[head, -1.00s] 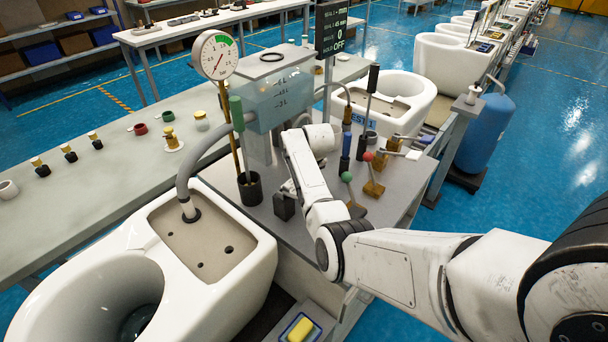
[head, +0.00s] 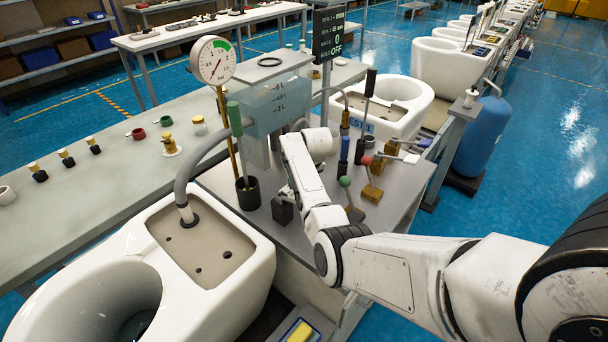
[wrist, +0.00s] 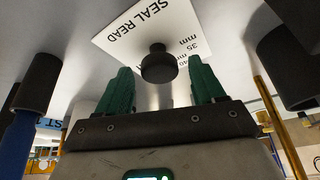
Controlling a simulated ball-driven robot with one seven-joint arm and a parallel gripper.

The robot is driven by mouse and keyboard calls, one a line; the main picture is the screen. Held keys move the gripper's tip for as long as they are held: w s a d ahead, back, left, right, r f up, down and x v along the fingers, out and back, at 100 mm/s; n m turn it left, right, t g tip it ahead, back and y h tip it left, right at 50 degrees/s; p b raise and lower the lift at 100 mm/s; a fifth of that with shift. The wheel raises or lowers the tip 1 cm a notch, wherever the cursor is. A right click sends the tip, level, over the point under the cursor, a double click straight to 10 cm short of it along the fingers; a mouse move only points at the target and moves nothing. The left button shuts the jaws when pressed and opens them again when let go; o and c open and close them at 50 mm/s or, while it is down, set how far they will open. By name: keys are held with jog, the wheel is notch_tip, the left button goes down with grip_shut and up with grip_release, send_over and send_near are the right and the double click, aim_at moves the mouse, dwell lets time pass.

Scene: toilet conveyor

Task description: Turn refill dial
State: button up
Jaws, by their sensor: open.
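A round black knob (wrist: 158,66) stands out from a white plate (wrist: 135,32) in the wrist view. The plate's print includes "SEAL READ", "35" and "mm". No refill label is readable, so I cannot tell whether this knob is the refill dial. My gripper (wrist: 162,84) is open, with one green finger on each side of the knob. Gaps show between the fingers and the knob, and nothing is held. In the head view my arm reaches over the grey bench beside the clear tank (head: 277,103); my fingers and the knob are hidden there.
A dark cylinder with a blue rod (wrist: 35,90) is left of my gripper, and another dark cylinder (wrist: 288,70) is right. A gauge (head: 213,60), a green-handled rod (head: 238,135) and several levers stand around the bench. A white toilet (head: 140,265) stands at the front left.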

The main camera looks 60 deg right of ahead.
jog(key=v, duration=1)
jog(key=shift+r+b, duration=0.25)
jog(key=shift+b, duration=0.15)
jog(key=shift+s+a, duration=0.1)
